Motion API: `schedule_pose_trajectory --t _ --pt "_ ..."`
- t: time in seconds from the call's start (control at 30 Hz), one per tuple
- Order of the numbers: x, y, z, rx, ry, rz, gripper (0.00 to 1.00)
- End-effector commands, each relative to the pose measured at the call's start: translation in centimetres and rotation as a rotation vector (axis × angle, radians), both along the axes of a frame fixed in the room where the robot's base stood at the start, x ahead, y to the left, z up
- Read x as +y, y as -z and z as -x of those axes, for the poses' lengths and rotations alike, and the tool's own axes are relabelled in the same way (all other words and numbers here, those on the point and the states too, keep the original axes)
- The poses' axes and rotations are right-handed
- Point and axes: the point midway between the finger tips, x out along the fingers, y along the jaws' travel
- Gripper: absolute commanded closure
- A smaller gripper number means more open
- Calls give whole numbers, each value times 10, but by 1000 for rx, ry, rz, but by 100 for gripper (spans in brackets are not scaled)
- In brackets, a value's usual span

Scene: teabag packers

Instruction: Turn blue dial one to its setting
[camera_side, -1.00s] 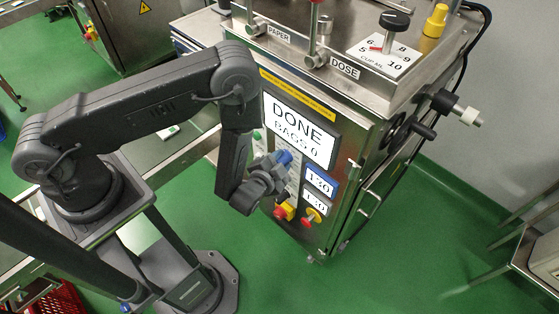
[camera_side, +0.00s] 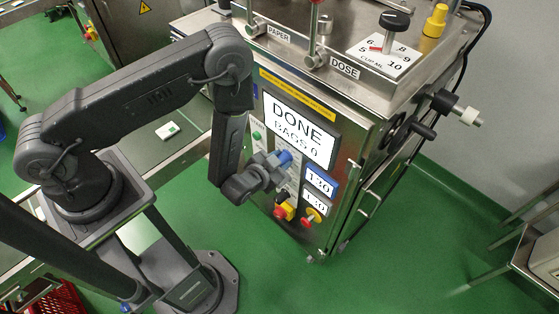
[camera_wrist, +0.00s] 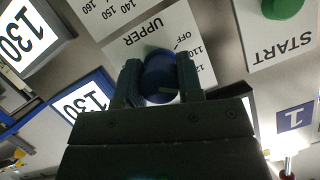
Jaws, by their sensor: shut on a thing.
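The blue dial (camera_wrist: 159,72) sits on a white scale plate marked UPPER and OFF (camera_wrist: 150,35) in the wrist view. My gripper (camera_wrist: 162,85) has one finger on each side of the dial and is shut on it. In the side view the blue dial (camera_side: 284,157) shows at the tip of my gripper (camera_side: 275,163), on the machine front below the DONE screen (camera_side: 299,129). A blue-framed display reading 130 (camera_side: 319,183) is to its lower right. The dial's pointer against the scale is largely hidden by my fingers.
A green START button (camera_wrist: 282,8) is beside the dial plate. A second 130 display (camera_wrist: 28,38) is at the wrist view's upper left.

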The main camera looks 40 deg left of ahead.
Motion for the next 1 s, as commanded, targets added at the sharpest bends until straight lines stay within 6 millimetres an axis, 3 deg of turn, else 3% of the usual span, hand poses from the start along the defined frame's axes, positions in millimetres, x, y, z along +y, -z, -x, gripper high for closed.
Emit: schedule_pose_trajectory --t 1.0 --pt "1 0 0 -1 -1 924 90"
